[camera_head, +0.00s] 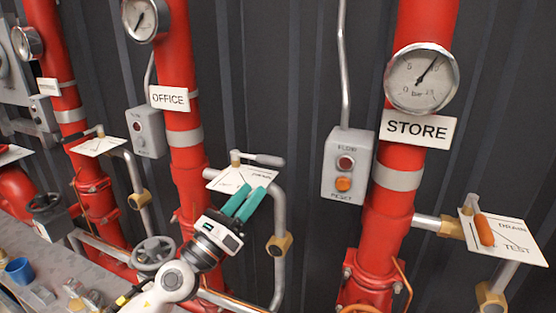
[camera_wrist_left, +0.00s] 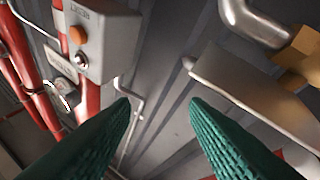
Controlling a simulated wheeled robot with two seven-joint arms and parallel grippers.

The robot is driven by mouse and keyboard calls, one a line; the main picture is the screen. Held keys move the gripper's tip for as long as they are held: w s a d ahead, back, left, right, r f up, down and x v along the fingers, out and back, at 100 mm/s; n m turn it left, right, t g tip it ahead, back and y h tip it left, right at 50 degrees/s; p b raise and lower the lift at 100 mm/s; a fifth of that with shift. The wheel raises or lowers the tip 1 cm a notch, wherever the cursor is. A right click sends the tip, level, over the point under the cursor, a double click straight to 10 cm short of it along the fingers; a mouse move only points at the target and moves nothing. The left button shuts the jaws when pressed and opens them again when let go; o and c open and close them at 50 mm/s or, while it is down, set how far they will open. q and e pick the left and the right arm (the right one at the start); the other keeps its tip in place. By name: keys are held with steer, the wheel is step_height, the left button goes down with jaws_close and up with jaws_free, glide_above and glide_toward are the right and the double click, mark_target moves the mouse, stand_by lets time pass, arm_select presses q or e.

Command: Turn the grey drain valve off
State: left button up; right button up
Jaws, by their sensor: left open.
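The grey drain valve lever (camera_head: 262,159) sits on a brass stem above a white plate (camera_head: 228,180) beside the OFFICE pipe in the head view. The lever points right, roughly level in the picture. My left gripper (camera_head: 253,189) is in front of the plate, just below the lever, with its teal fingers apart and nothing seen between them. In the left wrist view, the gap between the fingers (camera_wrist_left: 160,100) shows only wall. A brass fitting (camera_wrist_left: 300,55) and a grey edge lie right of the gap; I cannot tell whether that edge is lever or plate. My right gripper is out of view.
The STORE pipe (camera_head: 387,215) stands right, with an orange-handled valve (camera_head: 484,230) on its branch. Grey button boxes (camera_head: 348,165) are on the dark ribbed wall. A round handwheel (camera_head: 154,253) is close to my left arm. A blue cup (camera_head: 19,271) stands on the bench at lower left.

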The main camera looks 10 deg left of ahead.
arm_select(q)
step_height(320, 180, up, 2)
steer(key=d+r+m+g+h, duration=0.15)
steer(key=m+g+h, duration=0.3)
steer(key=m, duration=0.55)
steer(key=m+g+y, duration=0.3)
steer(key=m+y, duration=0.4)
steer(key=m, duration=0.6)
glide_toward(277, 160)
steer(key=w+a, duration=0.1)
steer(key=a, duration=0.1)
steer(key=p+x, duration=0.1)
steer(key=x, duration=0.3)
steer(key=p+x, duration=0.1)
steer(key=x, duration=0.2)
steer(key=p+x, duration=0.1)
steer(key=x, duration=0.3)
steer(key=shift+w+d+f+p, duration=0.15)
steer(key=shift+d+f+p, duration=0.15)
steer(key=shift+f+p, duration=0.05)
steer(key=shift+w+d+f, duration=0.15)
steer(key=shift+w, duration=0.15)
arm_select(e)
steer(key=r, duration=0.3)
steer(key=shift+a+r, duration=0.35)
arm_select(q)
steer(key=shift+c, duration=0.3)
jaws_close()
